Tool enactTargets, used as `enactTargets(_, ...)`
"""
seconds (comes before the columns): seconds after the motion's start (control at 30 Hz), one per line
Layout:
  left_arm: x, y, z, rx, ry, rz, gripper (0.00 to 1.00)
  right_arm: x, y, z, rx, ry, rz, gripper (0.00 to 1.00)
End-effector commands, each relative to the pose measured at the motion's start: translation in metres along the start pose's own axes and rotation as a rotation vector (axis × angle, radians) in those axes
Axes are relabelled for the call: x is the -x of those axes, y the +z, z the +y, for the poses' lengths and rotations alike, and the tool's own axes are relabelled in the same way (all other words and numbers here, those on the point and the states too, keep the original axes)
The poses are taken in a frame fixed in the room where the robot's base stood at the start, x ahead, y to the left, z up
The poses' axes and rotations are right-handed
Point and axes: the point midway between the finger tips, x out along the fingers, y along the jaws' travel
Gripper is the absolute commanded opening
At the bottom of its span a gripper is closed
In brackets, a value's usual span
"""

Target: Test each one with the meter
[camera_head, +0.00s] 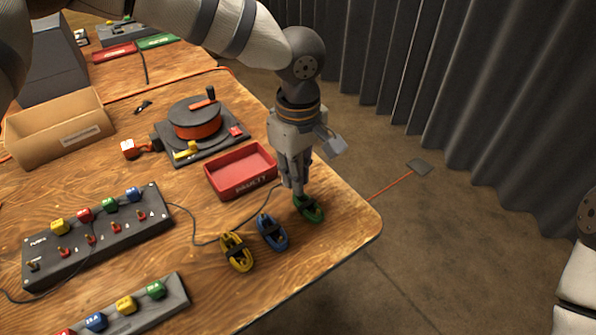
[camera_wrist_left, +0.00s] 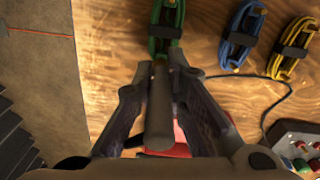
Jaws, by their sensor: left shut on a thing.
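My left gripper (camera_head: 294,187) points down at the table's right corner, just above a coiled green cable (camera_head: 309,208). In the left wrist view it is shut on a dark grey rod (camera_wrist_left: 159,115), whose far end lies close to the green cable (camera_wrist_left: 166,24). I cannot tell whether they touch, or whether the rod is the meter. A coiled blue cable (camera_head: 272,232) and a coiled yellow cable (camera_head: 236,252) lie in a row beside it, each with a black strap. A red tray marked FAULTY (camera_head: 240,187) stands behind them, empty. My right gripper is out of view.
A black switch panel (camera_head: 100,250) with coloured plugs stands left, another plug strip (camera_head: 130,312) in front. A cable reel (camera_head: 195,125) and cardboard box (camera_head: 60,150) stand behind. Red (camera_head: 114,53) and green (camera_head: 158,41) trays lie far back. A thin black cord crosses near the coils.

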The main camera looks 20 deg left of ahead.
Motion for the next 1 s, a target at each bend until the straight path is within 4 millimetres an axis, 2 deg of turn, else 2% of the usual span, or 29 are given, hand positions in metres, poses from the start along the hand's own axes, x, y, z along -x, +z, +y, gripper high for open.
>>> enactTargets(0.4,-0.0084,0.0001,-0.0002,0.0,0.0,0.0,0.0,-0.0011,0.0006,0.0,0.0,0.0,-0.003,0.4)
enactTargets(1.0,-0.0077,0.0001,-0.0001,0.0,0.001,0.0,0.0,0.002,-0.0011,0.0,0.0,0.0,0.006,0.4)
